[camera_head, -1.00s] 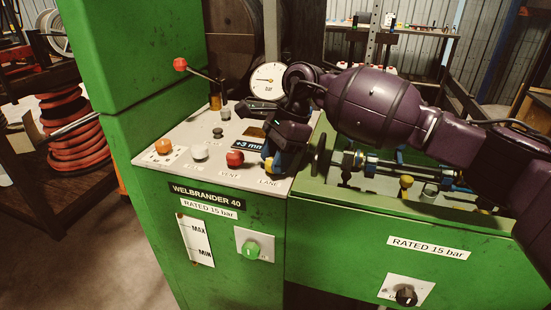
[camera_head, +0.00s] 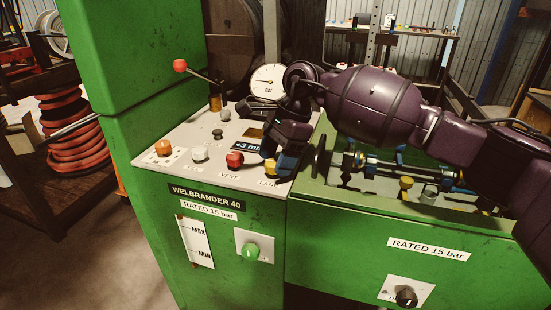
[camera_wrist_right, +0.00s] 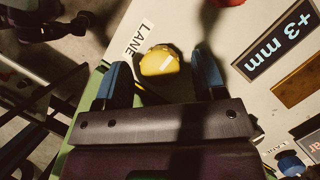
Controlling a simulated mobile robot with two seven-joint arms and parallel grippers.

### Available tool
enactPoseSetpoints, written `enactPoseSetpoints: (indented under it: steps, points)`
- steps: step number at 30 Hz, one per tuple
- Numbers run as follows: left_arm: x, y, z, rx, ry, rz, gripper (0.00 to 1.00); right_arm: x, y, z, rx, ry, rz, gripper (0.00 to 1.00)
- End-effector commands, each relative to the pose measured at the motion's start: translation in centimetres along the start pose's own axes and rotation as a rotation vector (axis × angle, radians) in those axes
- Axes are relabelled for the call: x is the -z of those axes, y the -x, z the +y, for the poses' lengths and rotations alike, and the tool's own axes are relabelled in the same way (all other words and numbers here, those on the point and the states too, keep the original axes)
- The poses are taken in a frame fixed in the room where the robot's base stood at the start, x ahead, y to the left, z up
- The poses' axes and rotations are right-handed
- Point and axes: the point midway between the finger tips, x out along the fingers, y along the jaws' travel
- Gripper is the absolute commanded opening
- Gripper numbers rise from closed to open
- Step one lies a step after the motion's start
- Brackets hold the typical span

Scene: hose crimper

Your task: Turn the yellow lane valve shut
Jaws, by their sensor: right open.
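The yellow lane valve knob (camera_head: 270,166) sits at the front right of the pale control panel, by the LANE label. The knob shows near the fingertip ends. Whether the fingers reach down around it I cannot tell. My left gripper is out of view.
A red VENT knob (camera_head: 235,159) stands close left of the yellow one, with a white knob (camera_head: 200,153) and an orange knob (camera_head: 163,147) further left. A pressure gauge (camera_head: 268,78) stands behind. A dark handwheel (camera_head: 321,157) is close on the right.

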Motion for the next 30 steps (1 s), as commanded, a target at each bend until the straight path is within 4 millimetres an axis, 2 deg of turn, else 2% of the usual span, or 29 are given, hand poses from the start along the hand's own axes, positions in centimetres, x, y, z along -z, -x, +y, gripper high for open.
enactPoseSetpoints:
  steps: [9, 15, 21, 30]
  points:
    - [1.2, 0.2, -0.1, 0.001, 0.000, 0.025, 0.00, -0.1, 5.7, 0.0, 0.007, 0.000, 0.003, 0.64]
    - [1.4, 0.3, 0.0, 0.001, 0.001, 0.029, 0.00, -0.1, 8.7, 0.0, 0.005, 0.000, 0.002, 0.64]
    - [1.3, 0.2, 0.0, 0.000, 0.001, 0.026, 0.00, 0.0, 10.1, 0.0, 0.002, 0.000, 0.001, 0.64]
    - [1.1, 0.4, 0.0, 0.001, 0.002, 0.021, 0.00, 0.0, 10.3, 0.0, 0.001, 0.000, 0.001, 0.64]
